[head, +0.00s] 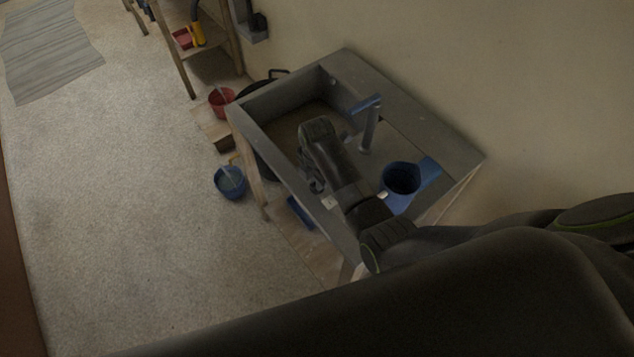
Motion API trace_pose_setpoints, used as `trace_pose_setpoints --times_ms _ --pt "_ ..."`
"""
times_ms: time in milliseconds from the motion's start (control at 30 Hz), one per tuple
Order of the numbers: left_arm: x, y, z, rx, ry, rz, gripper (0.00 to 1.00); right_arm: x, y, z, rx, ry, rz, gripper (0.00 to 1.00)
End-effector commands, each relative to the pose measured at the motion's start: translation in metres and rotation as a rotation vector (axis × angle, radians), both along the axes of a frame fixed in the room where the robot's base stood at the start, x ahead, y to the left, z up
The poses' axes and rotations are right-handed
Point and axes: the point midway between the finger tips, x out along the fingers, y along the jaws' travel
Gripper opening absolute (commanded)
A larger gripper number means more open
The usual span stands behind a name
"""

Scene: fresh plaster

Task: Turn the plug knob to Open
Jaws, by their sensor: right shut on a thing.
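My right arm reaches in from the right over the grey sink (415,105). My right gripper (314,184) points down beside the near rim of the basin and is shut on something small. What it grips is hidden behind the fingers and wrist; it is at the place of the plug knob, but I cannot make out the knob or its marking. A grey tap (369,130) with a blue top stands behind my arm. My left gripper is not in view.
A dark blue cup (402,178) stands on a blue cloth (431,171) right of the tap, close to my forearm. A red bucket (221,101) and a blue bucket (230,182) stand left of the sink. A wooden shelf (213,50) is behind.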

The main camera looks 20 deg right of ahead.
Motion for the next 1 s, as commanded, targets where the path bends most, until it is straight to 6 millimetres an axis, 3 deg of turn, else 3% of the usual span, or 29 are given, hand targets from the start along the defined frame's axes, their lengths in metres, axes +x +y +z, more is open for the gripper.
trace_pose_setpoints --times_ms 33,200,533,1000 --pt "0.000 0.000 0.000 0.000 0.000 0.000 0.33 0.000 0.000 0.000 0.000 -0.001 0.001 0.14" --pt "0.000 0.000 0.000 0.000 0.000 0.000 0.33 0.000 0.000 0.000 0.000 0.000 0.000 0.36" --pt "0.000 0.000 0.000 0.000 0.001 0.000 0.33 0.001 0.000 0.004 0.000 -0.002 -0.001 0.36" --pt "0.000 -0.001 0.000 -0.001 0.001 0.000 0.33 0.001 0.000 0.059 0.000 -0.003 -0.001 0.36"
